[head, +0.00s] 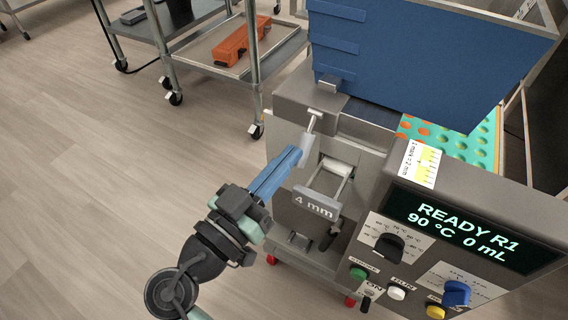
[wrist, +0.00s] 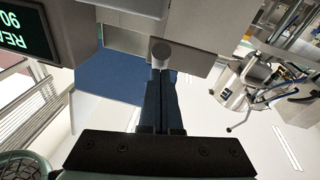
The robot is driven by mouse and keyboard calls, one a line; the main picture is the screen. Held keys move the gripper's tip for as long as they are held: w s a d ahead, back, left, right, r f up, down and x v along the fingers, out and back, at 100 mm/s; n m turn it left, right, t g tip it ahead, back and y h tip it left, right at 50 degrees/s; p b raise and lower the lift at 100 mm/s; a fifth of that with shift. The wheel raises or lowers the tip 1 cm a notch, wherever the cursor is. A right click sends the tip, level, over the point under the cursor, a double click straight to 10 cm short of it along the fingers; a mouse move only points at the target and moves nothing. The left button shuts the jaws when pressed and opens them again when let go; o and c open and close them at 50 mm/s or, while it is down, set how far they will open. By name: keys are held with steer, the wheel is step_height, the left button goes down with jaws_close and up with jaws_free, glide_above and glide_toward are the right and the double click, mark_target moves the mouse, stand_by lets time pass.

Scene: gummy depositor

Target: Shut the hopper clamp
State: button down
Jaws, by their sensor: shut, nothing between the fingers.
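The blue hopper (head: 430,50) stands on top of the depositor at the upper right. The hopper clamp is on the machine's front left, below the hopper. It has a metal block (head: 308,97), a thin rod (head: 313,122) and a light grey handle (head: 307,148) sticking out and down toward me. My gripper (head: 296,153) is shut and empty, with its blue fingertips at the left side of the handle. In the wrist view the fingertips (wrist: 160,75) sit right by a round grey end (wrist: 161,50), seemingly the handle's. I cannot tell whether they touch.
A drawer-like slide with a "4 mm" plate (head: 316,204) juts out just below the handle. The control panel screen (head: 460,228) reads READY R1, 90 °C, 0 mL. A steel cart (head: 235,60) with an orange item stands behind. The floor at left is clear.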

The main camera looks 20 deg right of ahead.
steer(key=f+h+b, duration=0.1)
steer(key=b, duration=0.4)
steer(key=w+d+f+t+h+b, duration=0.1)
steer(key=b, duration=0.5)
steer(key=d+f+h+b, duration=0.1)
steer(key=b, duration=0.4)
steer(key=shift+w+d+f+m+b, duration=0.15)
steer(key=shift+w+f+m+b, duration=0.15)
steer(key=shift+w, duration=0.05)
steer(key=shift+w+d, duration=0.1)
steer(key=shift+f+b, duration=0.1)
steer(key=shift+b, duration=0.3)
